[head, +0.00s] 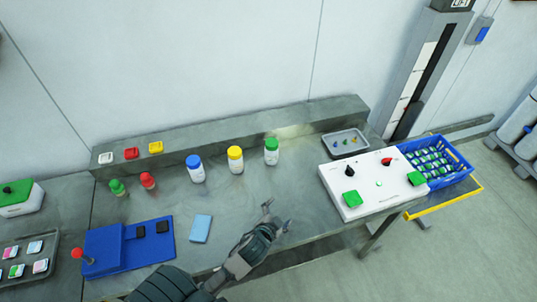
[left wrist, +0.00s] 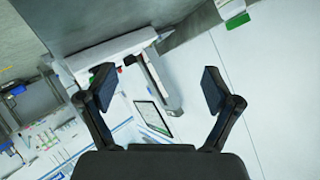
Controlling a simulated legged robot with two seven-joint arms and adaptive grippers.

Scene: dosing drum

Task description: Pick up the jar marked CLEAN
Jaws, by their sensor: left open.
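Three white jars stand upright in a row on the grey bench: one with a blue lid (head: 195,169), one with a yellow lid (head: 235,160) and one with a green lid (head: 271,152). Their labels are too small to read, so I cannot tell which is marked CLEAN. My left gripper (head: 278,215) is open and empty at the bench's front edge, in front of the jars and apart from them. In the left wrist view its two fingers (left wrist: 158,84) are spread with no jar between them. My right gripper is not in view.
A blue card (head: 200,229) and a blue fixture (head: 104,250) lie left of my gripper. Small green and red bottles (head: 148,181) stand behind. A white control box (head: 375,184), a grey tray (head: 346,151) and a blue crate (head: 463,174) are at the right.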

